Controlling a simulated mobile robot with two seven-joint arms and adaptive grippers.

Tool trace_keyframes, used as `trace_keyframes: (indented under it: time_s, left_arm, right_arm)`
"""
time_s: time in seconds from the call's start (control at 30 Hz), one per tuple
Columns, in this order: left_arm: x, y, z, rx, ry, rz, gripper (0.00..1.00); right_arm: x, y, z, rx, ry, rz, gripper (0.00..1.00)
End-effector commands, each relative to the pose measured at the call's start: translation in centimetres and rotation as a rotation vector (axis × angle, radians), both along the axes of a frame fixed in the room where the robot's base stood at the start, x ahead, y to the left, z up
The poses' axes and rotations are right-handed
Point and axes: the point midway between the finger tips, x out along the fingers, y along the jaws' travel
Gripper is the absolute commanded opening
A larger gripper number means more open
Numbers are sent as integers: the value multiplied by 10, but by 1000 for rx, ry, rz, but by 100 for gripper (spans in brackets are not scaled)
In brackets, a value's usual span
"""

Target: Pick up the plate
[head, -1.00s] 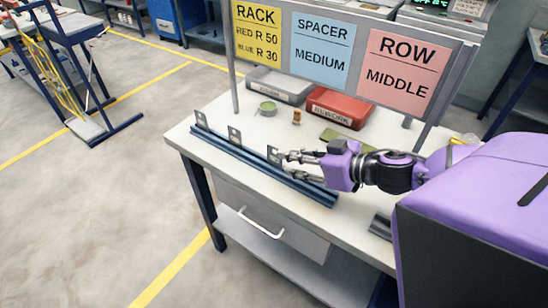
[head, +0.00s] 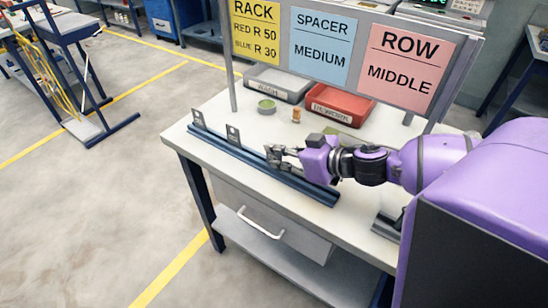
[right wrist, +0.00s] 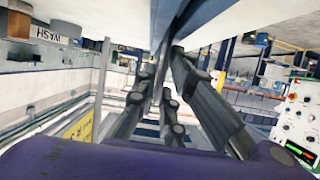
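Three small grey metal plates stand upright along a blue rail (head: 240,160) on the bench in the head view: a far left one (head: 197,117), a middle one (head: 232,134) and a right one (head: 270,154). My right gripper (head: 280,153) is at the right plate, its fingertips overlapping the plate's right side. In the right wrist view its two fingers (right wrist: 170,58) converge close to a thin grey edge beside the rail. Whether they press on the plate is not clear. My left gripper is not in view.
A grey WASH tray (head: 279,83), a red REWORK tray (head: 340,103), a green round dish (head: 266,106) and a small brown piece (head: 296,115) stand behind the rail. A sign board (head: 352,50) rises at the back. The bench front-left of the rail is narrow.

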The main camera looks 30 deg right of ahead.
Motion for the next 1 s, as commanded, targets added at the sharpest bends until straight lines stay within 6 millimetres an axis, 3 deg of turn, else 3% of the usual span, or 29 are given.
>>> trace_keyframes:
  time_s: [0.47, 0.63, 0.8, 1.0]
  left_arm:
    - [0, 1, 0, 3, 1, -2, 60]
    - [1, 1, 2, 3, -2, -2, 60]
    - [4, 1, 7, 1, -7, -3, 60]
    - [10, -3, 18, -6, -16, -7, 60]
  right_arm:
    - [0, 0, 1, 0, -1, 0, 0]
    - [0, 0, 10, 0, -2, 0, 0]
    - [0, 0, 36, -3, -4, 3, 0]
    - [-22, 32, 80, 2, -7, 6, 0]
